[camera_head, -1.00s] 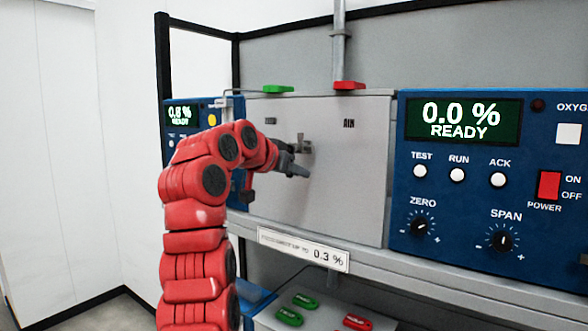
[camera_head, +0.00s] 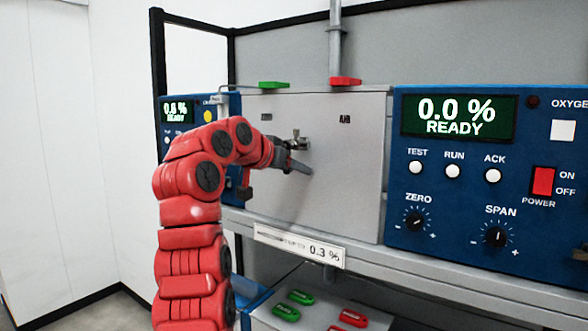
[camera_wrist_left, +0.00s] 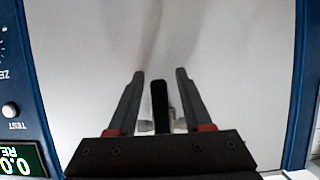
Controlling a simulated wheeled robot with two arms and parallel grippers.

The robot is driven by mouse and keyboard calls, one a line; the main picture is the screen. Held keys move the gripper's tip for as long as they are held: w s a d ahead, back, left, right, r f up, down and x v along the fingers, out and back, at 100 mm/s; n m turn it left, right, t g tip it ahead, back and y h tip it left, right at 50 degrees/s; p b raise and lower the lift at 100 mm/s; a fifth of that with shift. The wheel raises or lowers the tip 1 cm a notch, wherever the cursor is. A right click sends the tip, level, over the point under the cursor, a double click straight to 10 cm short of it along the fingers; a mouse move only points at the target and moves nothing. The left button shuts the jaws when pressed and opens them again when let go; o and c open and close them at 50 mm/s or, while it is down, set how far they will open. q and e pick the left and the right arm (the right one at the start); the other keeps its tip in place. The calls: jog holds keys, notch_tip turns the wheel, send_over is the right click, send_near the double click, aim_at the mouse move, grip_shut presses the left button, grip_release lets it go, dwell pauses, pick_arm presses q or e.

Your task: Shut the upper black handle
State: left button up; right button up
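A metal valve fitting (camera_head: 299,141) sits on the light grey panel (camera_head: 335,195), below the small lettering. In the left wrist view a black handle (camera_wrist_left: 160,100) stands out between the two grey fingers of my left gripper (camera_wrist_left: 159,75). The fingers are apart, with a gap on each side of the handle. In the head view my left gripper (camera_head: 306,170) is at the panel, just below the fitting. The handle is mostly hidden there by the gripper, so its angle cannot be told.
A blue analyser box (camera_head: 490,215) stands right of the panel, with knobs and a "0.0 % READY" display. Another blue box (camera_head: 177,110) is at left. A green tag (camera_head: 273,85) and a red tag (camera_head: 345,81) are at the panel's top. A lower tray (camera_head: 268,319) carries several tags.

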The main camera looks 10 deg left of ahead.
pick_arm(q)
jog(key=shift+r, duration=0.1)
jog(key=p+v, duration=0.1)
jog(key=v, duration=1.6)
jog(key=shift+s+p, duration=0.2)
jog(key=shift+p, duration=0.15)
